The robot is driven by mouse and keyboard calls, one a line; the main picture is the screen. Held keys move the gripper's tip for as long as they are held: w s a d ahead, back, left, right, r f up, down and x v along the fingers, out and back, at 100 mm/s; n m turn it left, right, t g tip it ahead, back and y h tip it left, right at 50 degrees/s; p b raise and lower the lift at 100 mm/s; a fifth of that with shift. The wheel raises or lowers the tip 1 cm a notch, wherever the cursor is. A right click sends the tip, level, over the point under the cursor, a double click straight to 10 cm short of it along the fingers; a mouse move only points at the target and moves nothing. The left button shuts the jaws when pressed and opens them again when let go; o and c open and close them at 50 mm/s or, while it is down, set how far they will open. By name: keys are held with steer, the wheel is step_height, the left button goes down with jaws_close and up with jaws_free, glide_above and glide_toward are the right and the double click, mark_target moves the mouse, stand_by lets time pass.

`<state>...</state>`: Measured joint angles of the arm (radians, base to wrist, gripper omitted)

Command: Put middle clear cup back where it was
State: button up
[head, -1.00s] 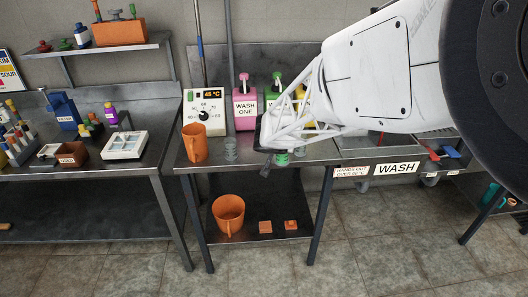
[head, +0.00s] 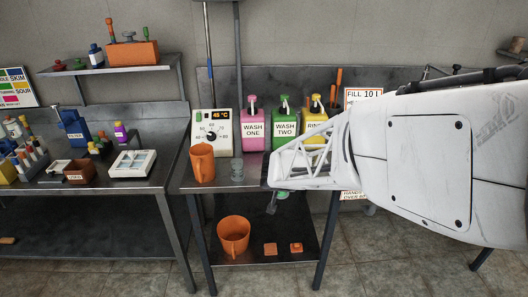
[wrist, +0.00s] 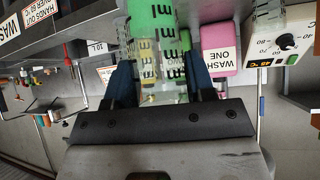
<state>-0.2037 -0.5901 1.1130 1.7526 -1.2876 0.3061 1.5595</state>
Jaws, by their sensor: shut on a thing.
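My gripper (wrist: 160,95) is shut on a clear cup (wrist: 165,70) with dark graduation marks. The cup shows between the fingers in the wrist view, with green at its far end; I cannot tell whether that is its contents or something seen through it. In the head view my arm hides most of the gripper, and a small greenish part of the cup (head: 277,202) shows below it, over the bench's front edge. It looks apart from the bench. Another clear cup (head: 237,170) stands on the bench beside the orange jug.
The orange jug (head: 202,163) stands on the bench's left side, before the temperature unit (head: 211,133). Pink (head: 253,130), green (head: 286,128) and yellow (head: 315,128) dispensers stand behind my gripper. An orange bucket (head: 233,234) sits on the lower shelf. Another bench is at left.

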steer(key=shift+w, duration=0.15)
steer(key=w+a+f, duration=0.1)
steer(key=w+a, duration=0.1)
steer(key=w, duration=1.3)
steer(key=shift+f, duration=0.2)
stand_by(0.6)
steer(key=shift+w, duration=0.1)
steer(key=shift+w+f, duration=0.2)
steer(key=shift+f, duration=1.6)
steer(key=shift+f, duration=0.15)
steer(key=o, duration=1)
